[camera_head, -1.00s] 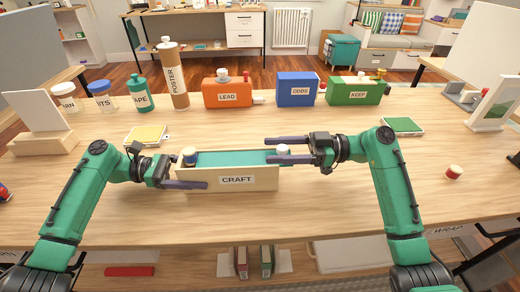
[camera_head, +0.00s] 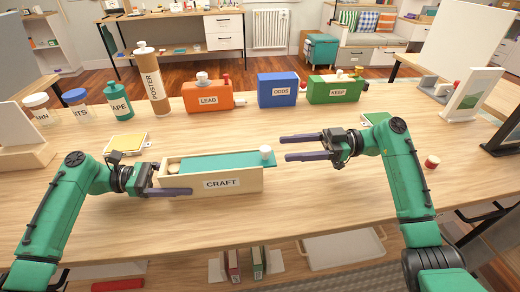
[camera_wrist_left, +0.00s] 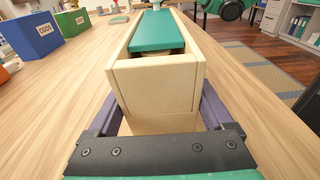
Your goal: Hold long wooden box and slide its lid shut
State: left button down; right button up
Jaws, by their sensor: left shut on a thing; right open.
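The long wooden box (camera_head: 222,186), labelled CRAFT, lies lengthwise on the table. Its teal lid (camera_head: 215,161) covers most of the top, with a gap at the left end and an overhang past the right end. A white knob (camera_head: 265,152) stands on the lid's right end. A pale round thing (camera_head: 175,168) shows in the gap. My left gripper (camera_head: 170,192) is shut on the box's left end. In the left wrist view its purple fingers flank the box (camera_wrist_left: 155,85). My right gripper (camera_head: 290,148) is open and empty, just right of the knob.
Orange (camera_head: 208,98), blue (camera_head: 278,90) and green (camera_head: 335,89) boxes stand behind. A poster tube (camera_head: 153,85) and several jars stand at the back left. A yellow pad (camera_head: 127,144) lies behind my left gripper. A small red-and-white piece (camera_head: 432,162) lies right. Table in front is clear.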

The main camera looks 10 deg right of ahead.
aim_at(252, 160)
jog(key=a, duration=1)
jog(key=shift+w, duration=0.15)
grip_shut()
dwell(0.8)
